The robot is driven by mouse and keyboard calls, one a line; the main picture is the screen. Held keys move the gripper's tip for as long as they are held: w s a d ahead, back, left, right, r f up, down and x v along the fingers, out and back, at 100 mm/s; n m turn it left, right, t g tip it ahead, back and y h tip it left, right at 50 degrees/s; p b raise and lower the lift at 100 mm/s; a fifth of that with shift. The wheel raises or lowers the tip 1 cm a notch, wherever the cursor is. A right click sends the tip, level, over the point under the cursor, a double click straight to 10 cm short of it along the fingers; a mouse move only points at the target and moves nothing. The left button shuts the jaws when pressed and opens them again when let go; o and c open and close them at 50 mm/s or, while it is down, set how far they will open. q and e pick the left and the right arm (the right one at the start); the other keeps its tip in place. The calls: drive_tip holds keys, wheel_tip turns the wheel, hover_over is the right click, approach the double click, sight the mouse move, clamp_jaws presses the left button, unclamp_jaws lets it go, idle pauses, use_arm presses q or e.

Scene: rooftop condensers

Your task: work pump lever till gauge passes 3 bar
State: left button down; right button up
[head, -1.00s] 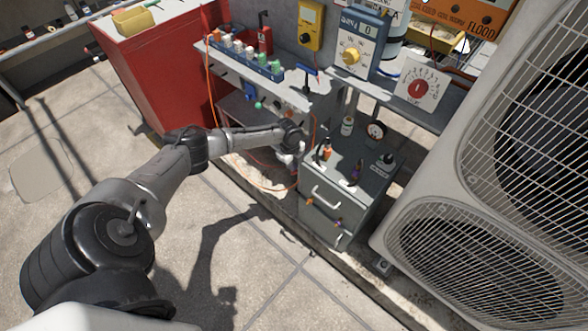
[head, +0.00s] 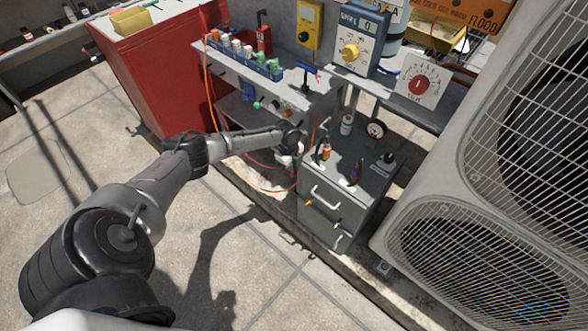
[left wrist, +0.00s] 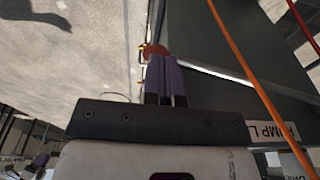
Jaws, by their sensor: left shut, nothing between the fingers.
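My left gripper (head: 289,161) is beside the left side of the grey cabinet, small and partly hidden by its own wrist in the head view. In the left wrist view its purple fingers (left wrist: 166,80) are together with nothing between them. A red rounded knob (left wrist: 153,50) shows just beyond the fingertips; I cannot tell whether they touch it. The pump lever itself I cannot make out clearly.
The grey cabinet (head: 322,215) has drawer handles and holds small tools on top. An orange hose (left wrist: 240,50) crosses the left wrist view close by. Paving at front left is clear.

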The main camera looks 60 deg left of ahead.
use_arm(q)
wheel_tip(320, 180, up, 14)
drive_tip(key=a+p, duration=0.1)
drive_tip(key=p, duration=0.4)
drive_tip(key=shift+s+a+f, duration=0.15)
drive_tip(key=shift+s+a, duration=0.2)
use_arm(e)
wheel_tip(320, 180, up, 5)
drive_tip(key=shift+a+f, duration=0.1)
drive_tip(key=shift+a, duration=0.05)
drive_tip(key=shift+a, duration=0.1)
